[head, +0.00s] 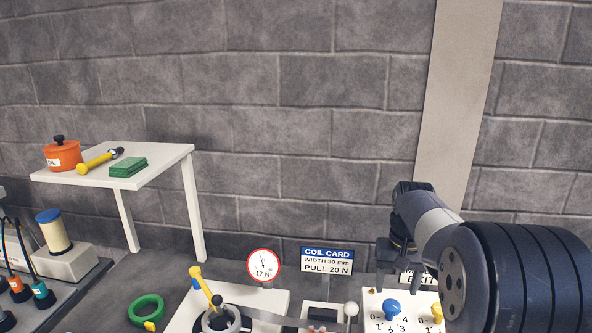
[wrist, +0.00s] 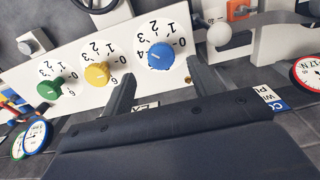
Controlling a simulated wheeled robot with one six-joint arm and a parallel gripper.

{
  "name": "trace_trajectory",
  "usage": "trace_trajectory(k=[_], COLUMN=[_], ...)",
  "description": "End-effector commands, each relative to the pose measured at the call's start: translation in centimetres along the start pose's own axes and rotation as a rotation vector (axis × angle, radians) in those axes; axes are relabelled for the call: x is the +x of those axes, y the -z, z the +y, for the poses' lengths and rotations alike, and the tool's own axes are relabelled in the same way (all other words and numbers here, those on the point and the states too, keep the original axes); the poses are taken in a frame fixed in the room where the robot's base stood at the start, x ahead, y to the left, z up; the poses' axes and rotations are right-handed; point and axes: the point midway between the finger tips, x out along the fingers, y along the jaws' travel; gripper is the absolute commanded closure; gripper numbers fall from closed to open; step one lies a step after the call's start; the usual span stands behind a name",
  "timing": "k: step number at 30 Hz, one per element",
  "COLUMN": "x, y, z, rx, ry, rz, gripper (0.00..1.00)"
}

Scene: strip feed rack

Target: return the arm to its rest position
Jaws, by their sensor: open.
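My arm reaches in from the right of the head view. My gripper (head: 400,262) is above the white dial panel (head: 372,322), fingers pointing down. In the wrist view my gripper (wrist: 163,82) shows two dark fingers set apart with nothing between them. Beyond the fingertips are a blue knob (wrist: 160,56), a yellow knob (wrist: 97,74) and a green knob (wrist: 50,88) on the numbered panel. In the head view the blue knob (head: 391,308) is just below the gripper. My arm hides part of the panel and its label.
A coil card (head: 327,261) and a round gauge (head: 264,265) reading about 17 N stand left of the gripper. A yellow-handled lever (head: 202,283) rises further left. A white shelf (head: 165,165) holds an orange pot (head: 62,155). The space before the grey wall is free.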

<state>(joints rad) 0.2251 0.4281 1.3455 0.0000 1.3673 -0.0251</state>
Motion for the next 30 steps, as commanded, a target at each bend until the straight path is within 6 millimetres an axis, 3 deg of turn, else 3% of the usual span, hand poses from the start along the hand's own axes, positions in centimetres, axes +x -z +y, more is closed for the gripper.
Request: trace_trajectory(k=[6, 11, 30], x=[4.0, 5.8, 5.8], y=[-0.1, -0.1, 0.0], z=[0.0, 0.0, 0.0], rx=[0.0, 0.0, 0.007], ry=[0.0, 0.0, 0.0], rz=[-0.005, -0.003, 0.0], gripper=[0.42, 0.42, 0.42])
